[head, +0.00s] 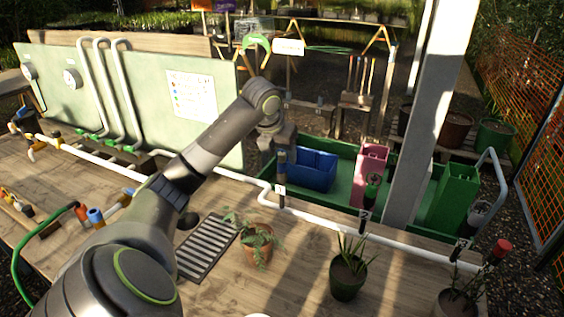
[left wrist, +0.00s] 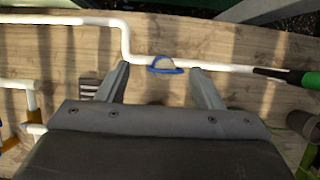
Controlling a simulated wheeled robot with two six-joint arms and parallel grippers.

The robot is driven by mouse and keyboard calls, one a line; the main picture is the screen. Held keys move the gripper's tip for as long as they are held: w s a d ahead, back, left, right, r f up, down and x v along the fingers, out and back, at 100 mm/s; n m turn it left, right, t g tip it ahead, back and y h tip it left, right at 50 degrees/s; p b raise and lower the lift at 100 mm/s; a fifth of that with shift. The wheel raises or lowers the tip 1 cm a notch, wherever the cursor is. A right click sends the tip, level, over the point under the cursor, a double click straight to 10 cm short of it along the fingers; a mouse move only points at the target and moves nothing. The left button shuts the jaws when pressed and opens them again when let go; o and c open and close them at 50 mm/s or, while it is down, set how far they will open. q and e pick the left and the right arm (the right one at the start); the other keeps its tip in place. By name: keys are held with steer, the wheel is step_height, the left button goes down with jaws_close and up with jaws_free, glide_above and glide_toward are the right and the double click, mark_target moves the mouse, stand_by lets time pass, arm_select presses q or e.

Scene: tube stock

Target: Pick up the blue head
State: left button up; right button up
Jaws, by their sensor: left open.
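The blue head, a blue rim around a pale centre, shows in the left wrist view (left wrist: 165,65) at the white pipe (left wrist: 220,67), between my fingertips in the picture. My left gripper (left wrist: 165,78) is open and empty, its two grey fingers spread to either side of the head. I cannot tell how far above the head they are. In the head view my left gripper (head: 281,150) is over the pipe near the tag marked 1, and the blue head is hidden there. My right gripper is not in view.
A green head (head: 372,182) and a red head (head: 502,247) stand farther right along the pipe. Behind it, a green tray (head: 338,190) holds blue (head: 312,172), pink (head: 370,165) and green (head: 452,197) bins. A metal post (head: 425,120) rises nearby. Potted plants stand on the bench in front.

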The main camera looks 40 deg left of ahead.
mark_target(281, 154)
arm_select(q)
steer(key=p+x, duration=0.1)
steer(key=x, duration=0.4)
steer(key=shift+d, duration=0.2)
steer(key=shift+r, duration=0.1)
steer(key=c, duration=1)
steer(key=shift+r, duration=0.5)
steer(key=shift+c, duration=0.2)
step_height(281, 154, up, 9)
steer(key=shift+b, duration=0.85)
steer(key=shift+r+p, duration=2.5)
steer(key=shift+p, duration=0.6)
